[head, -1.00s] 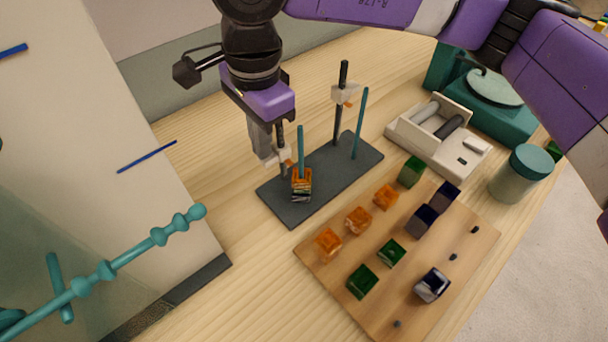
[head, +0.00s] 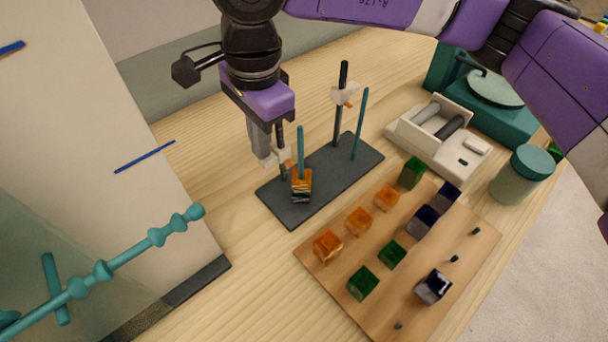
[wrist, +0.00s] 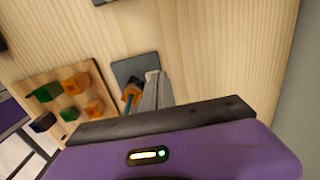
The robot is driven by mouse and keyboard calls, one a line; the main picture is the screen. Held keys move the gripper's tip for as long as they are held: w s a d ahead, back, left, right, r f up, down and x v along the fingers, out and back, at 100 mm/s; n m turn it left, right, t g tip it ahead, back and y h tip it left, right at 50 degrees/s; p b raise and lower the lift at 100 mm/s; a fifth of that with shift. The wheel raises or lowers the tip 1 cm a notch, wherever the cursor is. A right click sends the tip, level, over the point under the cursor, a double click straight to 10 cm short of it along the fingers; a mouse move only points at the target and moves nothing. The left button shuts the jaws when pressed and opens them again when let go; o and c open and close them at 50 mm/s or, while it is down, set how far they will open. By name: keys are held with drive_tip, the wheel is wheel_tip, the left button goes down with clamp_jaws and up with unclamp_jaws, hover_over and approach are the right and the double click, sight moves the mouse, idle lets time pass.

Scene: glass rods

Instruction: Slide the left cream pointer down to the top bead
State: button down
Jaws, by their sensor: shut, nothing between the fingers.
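The left cream pointer (head: 283,156), with an orange tip, sits low on the left black post of a dark base plate (head: 326,172). Beside it, a teal rod (head: 300,145) carries a stack of beads with an orange top bead (head: 302,176). The pointer's tip is close to the top bead; I cannot tell whether they touch. My gripper (head: 265,157) is shut and empty, pointing down at the left pointer; contact is unclear. In the wrist view, my fingers (wrist: 157,92) partly hide the post, and the pointer is hard to make out.
A right cream pointer (head: 345,94) sits high on another black post beside a bare teal rod (head: 360,125). A wooden board (head: 455,285) holds several orange, green and dark beads. A cream tray (head: 440,140) and teal jar (head: 522,173) stand at right. Bare table lies left of the plate.

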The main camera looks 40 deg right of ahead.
drive_tip(key=shift+s+r+g+p, duration=0.25)
drive_tip(key=shift+g+p, duration=0.25)
drive_tip(key=shift+p, duration=0.8)
drive_tip(key=shift+s+r+p, duration=0.1)
drive_tip(key=shift+r+p, duration=0.8)
drive_tip(key=shift+r, duration=1.1)
drive_tip(key=shift+d, duration=0.1)
